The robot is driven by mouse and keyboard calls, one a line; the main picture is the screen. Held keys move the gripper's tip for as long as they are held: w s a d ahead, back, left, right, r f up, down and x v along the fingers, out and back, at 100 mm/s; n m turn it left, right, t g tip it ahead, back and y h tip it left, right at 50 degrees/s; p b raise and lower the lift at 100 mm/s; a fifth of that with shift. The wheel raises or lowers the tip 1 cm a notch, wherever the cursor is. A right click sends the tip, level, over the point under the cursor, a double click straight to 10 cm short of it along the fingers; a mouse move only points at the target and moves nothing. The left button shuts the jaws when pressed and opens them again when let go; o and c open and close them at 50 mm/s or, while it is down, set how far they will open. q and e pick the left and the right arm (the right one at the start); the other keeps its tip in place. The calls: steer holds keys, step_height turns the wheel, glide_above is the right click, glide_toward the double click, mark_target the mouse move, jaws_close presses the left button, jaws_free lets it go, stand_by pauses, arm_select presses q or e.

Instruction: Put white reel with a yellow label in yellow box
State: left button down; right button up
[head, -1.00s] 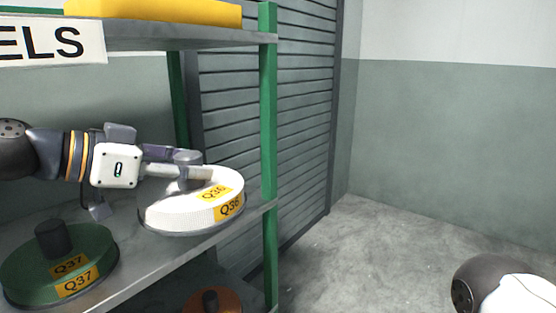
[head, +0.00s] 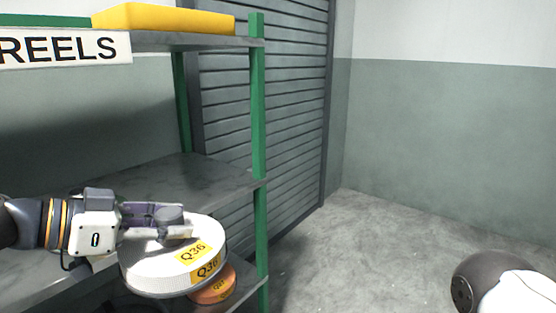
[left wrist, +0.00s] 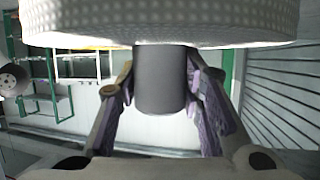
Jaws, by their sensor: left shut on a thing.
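The white reel (head: 160,266) with yellow Q36 labels is in the lower left of the head view. My left gripper (head: 178,224) is shut on the dark hub at its centre. In the left wrist view the grey hub (left wrist: 162,80) sits between the two fingers, with the white reel body (left wrist: 160,22) beyond it. The reel is held in front of the rack, clear of the middle shelf. My right gripper is not in view; only a part of my right arm shows at the lower right. A yellow box (head: 165,19) is on the top shelf.
The rack has green posts (head: 258,150), grey shelves (head: 195,172) and a sign reading REELS (head: 60,48). An orange reel (head: 214,286) lies on a lower level behind the white reel. The floor (head: 370,250) to the right is clear.

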mark_target(156, 281)
arm_select(q)
steer(key=s+f, duration=0.3)
steer(key=f, duration=0.1)
steer(key=s+a+f, duration=0.1)
steer(key=s+f, duration=0.1)
steer(key=shift+s+f, duration=0.2)
steer(key=shift+s, duration=0.15)
steer(key=s+f, duration=0.5)
steer(key=s, duration=0.1)
steer(key=shift+s+d+m+h, duration=0.3)
steer(key=shift+d+m+h, duration=0.1)
steer(key=shift+d, duration=0.05)
steer(key=shift+w+d+f, duration=0.1)
steer(key=shift+d+f, duration=0.15)
steer(key=shift+d, duration=0.2)
steer(key=shift+d, duration=0.1)
